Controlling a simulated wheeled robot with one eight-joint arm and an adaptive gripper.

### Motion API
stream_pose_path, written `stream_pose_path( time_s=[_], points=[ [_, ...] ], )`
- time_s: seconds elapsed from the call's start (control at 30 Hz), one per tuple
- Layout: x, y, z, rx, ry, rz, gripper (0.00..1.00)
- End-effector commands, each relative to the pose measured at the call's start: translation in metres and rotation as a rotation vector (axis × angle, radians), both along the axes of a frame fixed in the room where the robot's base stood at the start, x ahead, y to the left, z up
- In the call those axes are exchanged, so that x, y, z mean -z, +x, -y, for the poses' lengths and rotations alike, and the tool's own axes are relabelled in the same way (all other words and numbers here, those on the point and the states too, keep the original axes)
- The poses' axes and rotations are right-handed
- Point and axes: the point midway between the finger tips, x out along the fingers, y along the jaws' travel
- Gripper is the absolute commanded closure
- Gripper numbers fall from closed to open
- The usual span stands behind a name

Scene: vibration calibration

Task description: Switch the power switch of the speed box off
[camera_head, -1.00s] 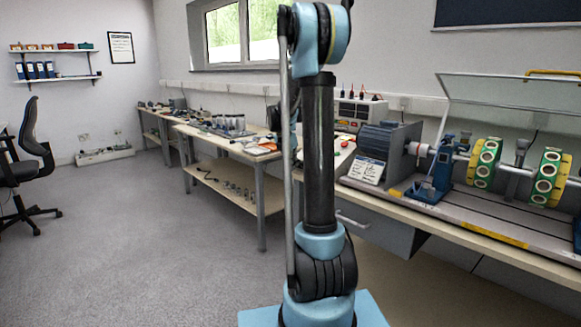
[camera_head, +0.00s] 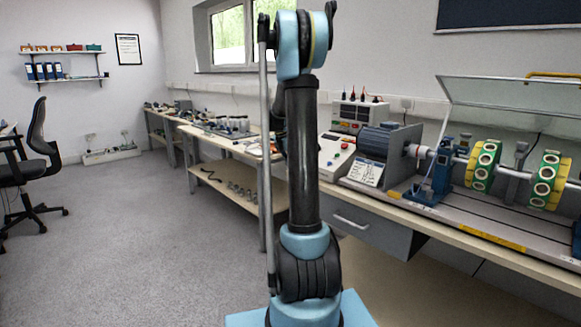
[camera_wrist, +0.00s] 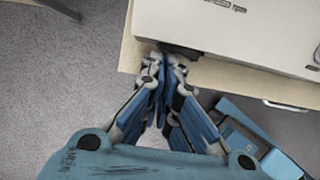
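The speed box (camera_head: 335,157) is a white box with a sloped front and red and green buttons, on the bench just right of my arm in the head view. In the wrist view its white casing (camera_wrist: 235,30), with small lettering, fills the top right. My gripper (camera_wrist: 166,63) points at the lower left edge of this casing. Its fingertips are drawn together with nothing clearly held. A dark part (camera_wrist: 185,50) at the box's edge is just beyond the fingertips. I cannot tell whether they touch it. The power switch cannot be made out. The gripper is hidden in the head view.
A motor (camera_head: 385,143) and a shaft rig with green discs (camera_head: 482,165) stand right of the box. A lettered card (camera_head: 362,173) leans by the motor. A drawer (camera_head: 360,228) hangs under the bench.

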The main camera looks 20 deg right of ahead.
Motion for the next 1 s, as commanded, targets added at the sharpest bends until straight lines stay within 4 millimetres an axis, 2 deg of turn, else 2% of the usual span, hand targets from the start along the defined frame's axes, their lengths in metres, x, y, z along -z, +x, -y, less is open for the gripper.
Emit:
stream_pose_path(
  time_s=[0.03,0.47,0.57,0.77,1.0],
  points=[
    [-0.002,0.001,0.007,0.003,-0.011,0.005,1.00],
    [-0.002,-0.013,0.010,0.006,-0.010,0.002,1.00],
    [-0.001,-0.014,0.003,0.005,-0.009,0.002,1.00],
    [0.000,-0.019,-0.029,-0.003,-0.005,0.004,1.00],
    [-0.042,-0.025,-0.051,-0.005,-0.003,0.003,1.00]
  ],
)
